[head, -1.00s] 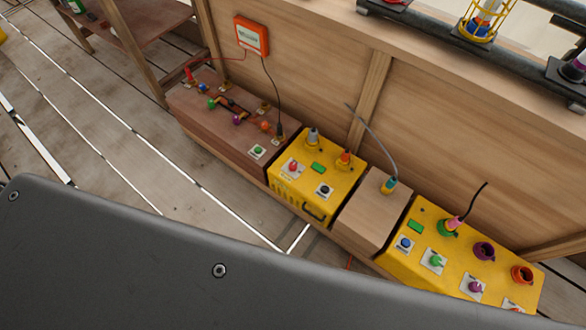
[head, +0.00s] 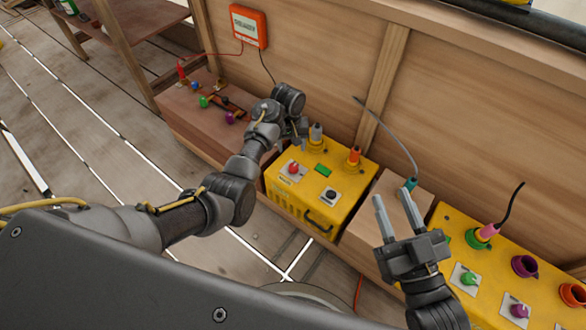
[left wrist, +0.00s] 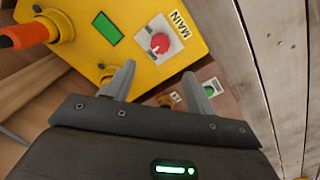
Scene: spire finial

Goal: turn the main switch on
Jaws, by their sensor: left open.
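The main switch (head: 293,168) is a red knob on a white plate on top of the yellow box (head: 285,197). In the left wrist view the red knob (left wrist: 160,44) sits beside the word MAIN, with a small pale mark on it; I cannot tell its setting. My left gripper (head: 303,128) is above the back left of the yellow box, partly hidden by its own arm. In the left wrist view its fingers (left wrist: 159,69) are apart and empty, with the knob beyond their tips. My right gripper (head: 391,197) is open and empty, right of the yellow box.
A green rectangle (head: 323,171) and a black knob (head: 329,195) are on the same box. Grey and orange plugs (head: 354,156) stand along its back edge. A second yellow box (head: 455,250) with knobs and sockets is at right. A wooden wall (head: 330,70) stands behind.

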